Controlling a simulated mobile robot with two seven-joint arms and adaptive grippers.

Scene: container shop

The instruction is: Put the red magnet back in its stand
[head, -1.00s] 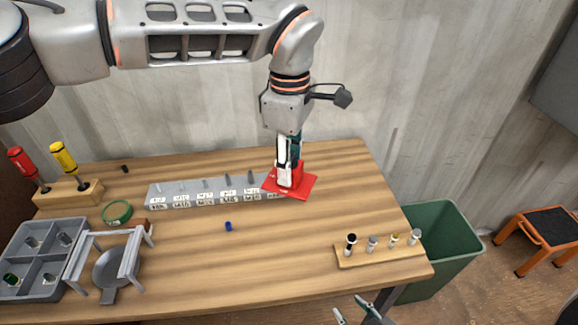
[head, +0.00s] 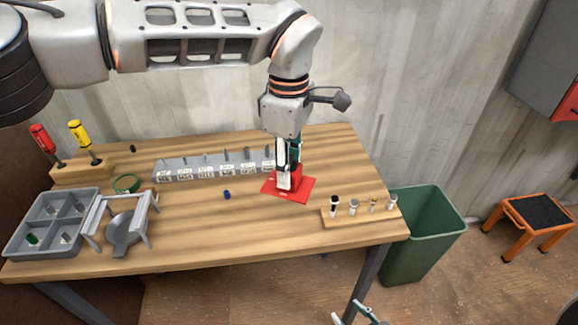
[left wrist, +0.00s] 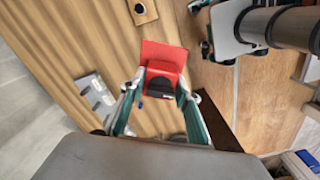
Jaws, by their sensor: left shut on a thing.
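The red magnet (head: 298,184) appears as a red block on a wide flat red plate. My left gripper (head: 284,184) points down and is shut on the block. In the left wrist view, the magnet (left wrist: 164,57) shows between the fingers, with a dark part at its near end. The plate hides the table under it, and I cannot tell whether it touches. A grey stand-like frame (head: 147,203) is at the table's left front; I cannot tell whether it is the magnet's stand. My right gripper (head: 355,314) is low in front of the table, its fingers apart and empty.
A grey labelled rack (head: 215,163) lies behind. A small blue cap (head: 227,194) is left of the magnet. A wooden vial holder (head: 345,218) is at front right. A grey divided tray (head: 20,250) and a screwdriver block (head: 75,173) are at left. The front middle is clear.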

